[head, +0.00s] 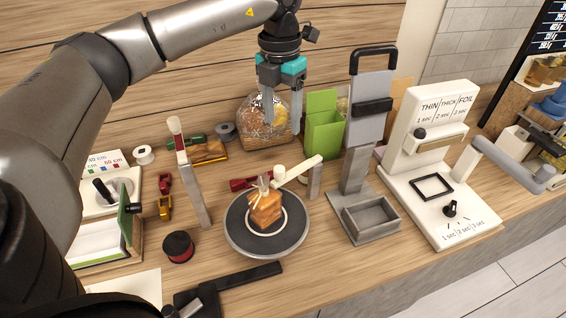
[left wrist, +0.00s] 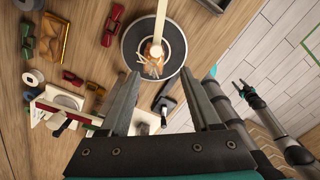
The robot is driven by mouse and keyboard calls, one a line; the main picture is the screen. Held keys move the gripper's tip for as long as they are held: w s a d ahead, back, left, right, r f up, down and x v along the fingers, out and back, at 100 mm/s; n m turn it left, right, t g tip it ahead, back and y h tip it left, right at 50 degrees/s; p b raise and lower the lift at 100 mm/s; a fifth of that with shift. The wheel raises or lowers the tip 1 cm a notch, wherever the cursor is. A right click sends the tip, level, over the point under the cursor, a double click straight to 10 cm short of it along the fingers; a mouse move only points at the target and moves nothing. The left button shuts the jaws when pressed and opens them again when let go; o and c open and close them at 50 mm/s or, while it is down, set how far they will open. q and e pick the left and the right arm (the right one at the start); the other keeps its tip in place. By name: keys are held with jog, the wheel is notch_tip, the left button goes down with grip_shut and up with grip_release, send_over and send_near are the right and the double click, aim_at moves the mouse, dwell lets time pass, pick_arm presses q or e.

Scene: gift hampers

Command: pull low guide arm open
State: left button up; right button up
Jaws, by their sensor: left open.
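The low guide arm (head: 298,170) is a cream bar on a short grey post (head: 315,181). It reaches over the dark turntable (head: 238,238), its rounded end close to the tied top of a brown wrapped gift (head: 265,208). In the left wrist view the cream bar (left wrist: 161,22) crosses above the turntable's middle. My left gripper (head: 282,108) is open and empty. It hangs above the back of the table, over a clear bag of goods, apart from the guide arm. My right gripper (left wrist: 236,86) shows small in the left wrist view; its jaw state is unclear.
A grey press with a tray (head: 371,218) and a white sealer (head: 440,190) stand right. A green box (head: 323,125) and the clear bag (head: 265,122) stand behind.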

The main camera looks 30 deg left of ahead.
aim_at(280, 168)
pick_arm(q)
jog(key=f, duration=0.5)
jog(key=f+p, duration=0.1)
jog(key=f, duration=0.4)
jog(key=f+p, duration=0.1)
jog(key=f, duration=0.4)
jog(key=shift+s+a, duration=0.1)
jog(key=shift+a, duration=0.25)
jog(key=shift+c, duration=0.2)
grip_shut()
dwell(0.5)
